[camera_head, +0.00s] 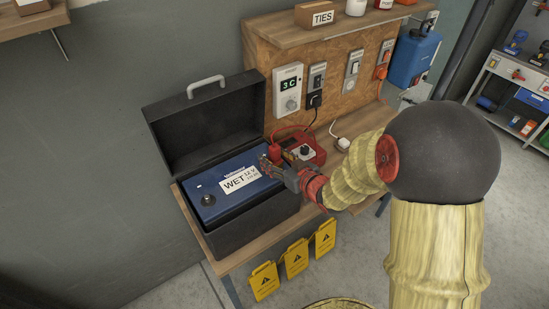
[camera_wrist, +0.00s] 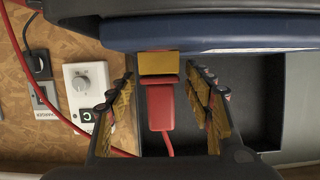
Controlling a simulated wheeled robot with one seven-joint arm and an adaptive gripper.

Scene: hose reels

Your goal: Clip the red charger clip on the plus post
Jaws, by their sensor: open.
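The red charger clip (camera_wrist: 160,108) lies between my open fingers in the wrist view, its yellow jaw end against the edge of the blue battery (camera_wrist: 230,38). Gaps show on both sides of its red handle. In the head view the clip (camera_head: 275,152) shows as a red bit at the battery's right end. My gripper (camera_head: 268,163) is over that end; its fingers also show in the wrist view (camera_wrist: 160,74). The battery (camera_head: 235,183) has a dark post (camera_head: 207,200) at its near left. The plus post is hidden; I cannot tell whether the clip grips it.
The black battery box (camera_head: 245,228) stands with its lid (camera_head: 205,125) open behind the battery. A red charger (camera_head: 308,150) with a dial sits right of it, and a red cable runs nearby. A board with switches (camera_head: 335,85) rises behind. Yellow tags (camera_head: 295,258) hang on the bench front.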

